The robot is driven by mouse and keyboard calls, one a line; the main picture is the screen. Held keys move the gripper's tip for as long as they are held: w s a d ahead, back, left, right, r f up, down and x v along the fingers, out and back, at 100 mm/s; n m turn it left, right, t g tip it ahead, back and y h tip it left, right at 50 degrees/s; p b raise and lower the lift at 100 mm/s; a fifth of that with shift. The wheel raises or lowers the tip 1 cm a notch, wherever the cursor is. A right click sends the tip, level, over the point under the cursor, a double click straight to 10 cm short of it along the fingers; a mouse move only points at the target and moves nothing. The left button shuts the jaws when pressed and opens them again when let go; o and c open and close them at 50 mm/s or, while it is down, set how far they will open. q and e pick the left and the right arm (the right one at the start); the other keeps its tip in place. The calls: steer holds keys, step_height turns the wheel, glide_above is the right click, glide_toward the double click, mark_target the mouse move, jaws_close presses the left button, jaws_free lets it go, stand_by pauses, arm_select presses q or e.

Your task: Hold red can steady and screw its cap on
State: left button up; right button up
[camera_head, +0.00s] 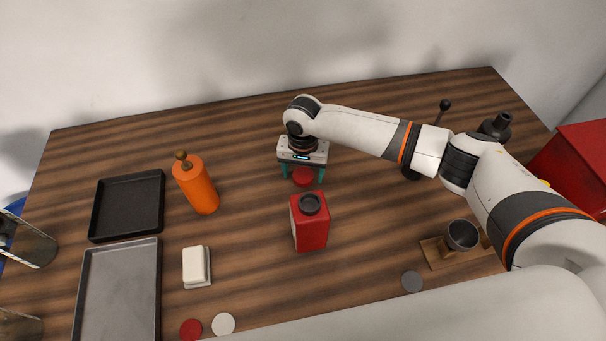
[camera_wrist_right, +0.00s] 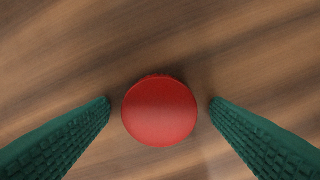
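The red can (camera_head: 312,233) stands upright near the middle of the table, with a dark round neck on top and no cap on it. A round red cap (camera_head: 302,177) lies on the table behind the can. My right gripper (camera_head: 303,176) points down over this cap, its teal fingers open on either side. In the right wrist view the red cap (camera_wrist_right: 160,112) sits between the two fingers (camera_wrist_right: 160,106), with a gap on each side. My left gripper is not seen in the head view.
Left of the can stand an orange bottle (camera_head: 197,187), a black tray (camera_head: 128,206), a grey tray (camera_head: 118,290) and a white block (camera_head: 195,266). Red (camera_head: 191,329), white (camera_head: 223,324) and grey (camera_head: 412,281) discs lie in front.

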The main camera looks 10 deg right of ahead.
mark_target(303, 175)
steer(key=c, duration=1)
steer(key=shift+o, duration=0.2)
steer(key=shift+r, duration=0.1)
step_height(303, 175, up, 10)
steer(key=b, duration=0.1)
steer(key=shift+b, duration=0.3)
